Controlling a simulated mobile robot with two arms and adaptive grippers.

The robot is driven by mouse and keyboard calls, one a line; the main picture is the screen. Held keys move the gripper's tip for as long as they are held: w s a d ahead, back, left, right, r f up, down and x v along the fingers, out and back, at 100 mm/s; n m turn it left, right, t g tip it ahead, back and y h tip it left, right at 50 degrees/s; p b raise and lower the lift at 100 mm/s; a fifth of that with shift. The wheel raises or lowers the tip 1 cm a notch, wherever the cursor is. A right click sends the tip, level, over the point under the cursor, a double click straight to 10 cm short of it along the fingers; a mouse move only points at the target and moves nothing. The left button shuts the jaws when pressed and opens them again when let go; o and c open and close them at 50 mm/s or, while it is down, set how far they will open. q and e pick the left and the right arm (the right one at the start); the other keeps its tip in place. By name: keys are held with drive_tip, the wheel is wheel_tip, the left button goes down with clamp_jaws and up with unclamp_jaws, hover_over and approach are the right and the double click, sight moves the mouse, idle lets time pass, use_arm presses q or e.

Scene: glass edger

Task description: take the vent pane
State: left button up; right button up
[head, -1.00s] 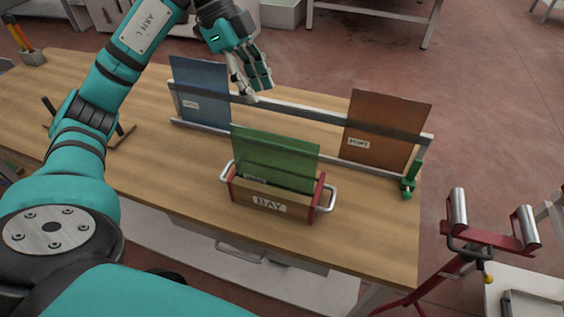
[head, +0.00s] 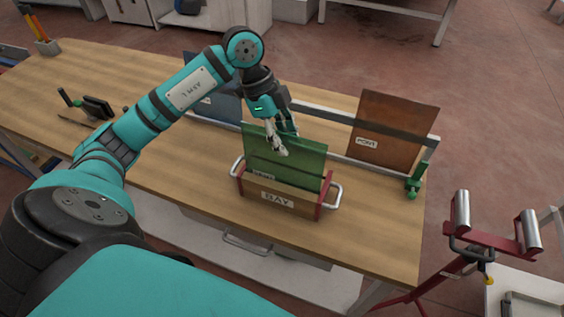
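A green see-through pane (head: 310,162) stands upright in a wooden holder (head: 256,192) marked BAY, with red ends and metal handles. The small label low on the green pane is partly hidden and I cannot read it. A blue pane (head: 229,108) stands in the rack behind, largely covered by my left arm. A brown pane (head: 388,112) labelled PORT stands at the rack's right end. My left gripper (head: 282,142) is at the green pane's top edge, pointing down, its fingers apart. I cannot tell whether they touch it. My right gripper is out of view.
The metal rack (head: 337,125) runs behind the holder, with a green clamp (head: 417,182) at its right end. A dark stand (head: 88,107) and a pencil holder (head: 45,46) sit on the left of the table (head: 180,180). A red roller stand (head: 490,240) is beyond the right edge.

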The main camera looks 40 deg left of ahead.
sight(288, 169)
use_arm(q)
drive_tip(key=shift+p+x, duration=0.35)
drive_tip(key=shift+x, duration=1.4)
drive_tip(key=shift+a+f, duration=0.1)
drive_tip(key=shift+f, duration=0.15)
clamp_jaws()
